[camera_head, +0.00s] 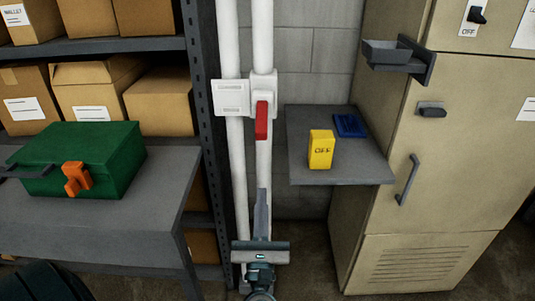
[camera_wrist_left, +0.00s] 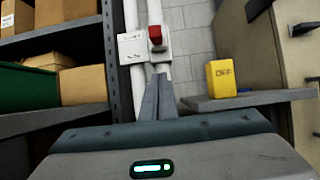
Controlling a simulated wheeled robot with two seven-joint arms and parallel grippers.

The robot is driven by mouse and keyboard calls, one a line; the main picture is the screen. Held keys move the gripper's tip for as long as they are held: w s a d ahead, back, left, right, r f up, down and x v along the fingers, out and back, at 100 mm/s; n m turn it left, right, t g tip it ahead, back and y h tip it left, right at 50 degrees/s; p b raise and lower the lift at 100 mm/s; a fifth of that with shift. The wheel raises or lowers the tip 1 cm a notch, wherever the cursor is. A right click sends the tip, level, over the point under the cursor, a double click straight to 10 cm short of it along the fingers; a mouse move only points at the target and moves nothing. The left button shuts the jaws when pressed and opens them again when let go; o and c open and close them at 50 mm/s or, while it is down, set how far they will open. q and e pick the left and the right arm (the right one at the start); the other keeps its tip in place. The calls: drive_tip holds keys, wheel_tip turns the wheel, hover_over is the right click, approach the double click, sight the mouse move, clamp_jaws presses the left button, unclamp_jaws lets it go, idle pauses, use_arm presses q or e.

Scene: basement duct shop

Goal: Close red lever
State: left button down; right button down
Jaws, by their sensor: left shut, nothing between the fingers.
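The red lever (camera_head: 262,121) sits on a white valve body on the right one of two white vertical pipes, and in the head view it hangs down along the pipe. In the left wrist view the red lever (camera_wrist_left: 155,35) is ahead of the fingertips, near the top of the picture. My left gripper (camera_head: 262,195) is shut and empty, pointing up along the pipe, below the lever and apart from it. The left wrist view also shows its closed fingers (camera_wrist_left: 157,82). My right gripper is not in view.
A small grey shelf (camera_head: 340,177) right of the pipes holds a yellow OFF block (camera_head: 321,149) and a blue item (camera_head: 349,125). A beige cabinet (camera_head: 440,160) stands at right. At left are a table (camera_head: 110,228) with a green box (camera_head: 85,150) and shelves with cartons.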

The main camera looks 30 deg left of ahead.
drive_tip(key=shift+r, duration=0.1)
